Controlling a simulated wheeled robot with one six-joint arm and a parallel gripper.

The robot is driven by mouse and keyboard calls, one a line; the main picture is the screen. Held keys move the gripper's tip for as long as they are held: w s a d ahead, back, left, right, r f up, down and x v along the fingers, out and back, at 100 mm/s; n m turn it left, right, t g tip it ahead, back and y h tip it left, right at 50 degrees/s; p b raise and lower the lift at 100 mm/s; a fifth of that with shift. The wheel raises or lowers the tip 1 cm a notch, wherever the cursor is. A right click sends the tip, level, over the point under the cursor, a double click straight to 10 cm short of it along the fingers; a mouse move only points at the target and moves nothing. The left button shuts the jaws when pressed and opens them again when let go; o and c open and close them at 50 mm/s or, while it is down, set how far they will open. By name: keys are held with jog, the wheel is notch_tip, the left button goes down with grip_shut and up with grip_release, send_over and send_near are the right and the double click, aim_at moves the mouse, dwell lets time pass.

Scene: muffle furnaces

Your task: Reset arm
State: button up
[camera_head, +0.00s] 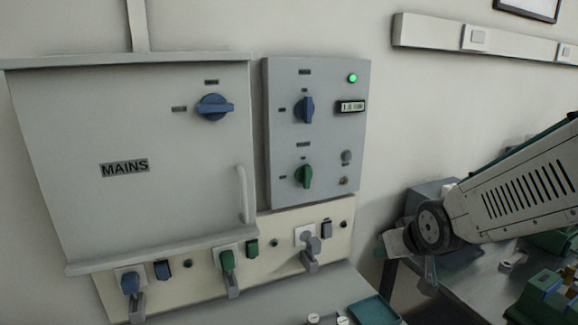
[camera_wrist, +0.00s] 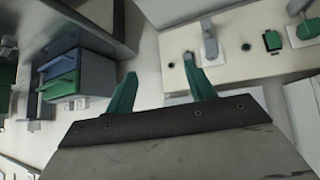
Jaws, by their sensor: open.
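My gripper (camera_wrist: 159,66) shows in the wrist view as two green fingers spread apart, with nothing between them. The pale wall and the edge of the cream socket strip (camera_wrist: 240,70) lie behind the fingers. In the head view my arm reaches in from the right edge, its dark round joint low at the right. The fingers are too small to make out clearly there. My arm is to the right of the MAINS cabinet (camera_head: 60,200) and the grey control panel (camera_head: 325,140), apart from both.
The control panel has a blue knob (camera_head: 304,109), a green knob (camera_head: 303,176) and a lit green lamp (camera_head: 352,78). Plugs sit in the socket strip (camera_head: 282,222) below. A dark bench (camera_head: 470,285) with blue and green items is under my arm.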

jog(key=s+d+r+g, duration=0.1)
jog(key=s+r+g, duration=0.1)
jog(key=s, duration=0.6)
jog(key=s+d+r+m+g, duration=0.1)
jog(key=s+r+g, duration=0.1)
jog(key=s, duration=0.7)
jog(key=s+d+r+g, duration=0.1)
jog(key=s+r+g, duration=0.2)
jog(key=s, duration=0.6)
jog(key=shift+d+m+h, duration=0.3)
jog(key=shift+m, duration=0.1)
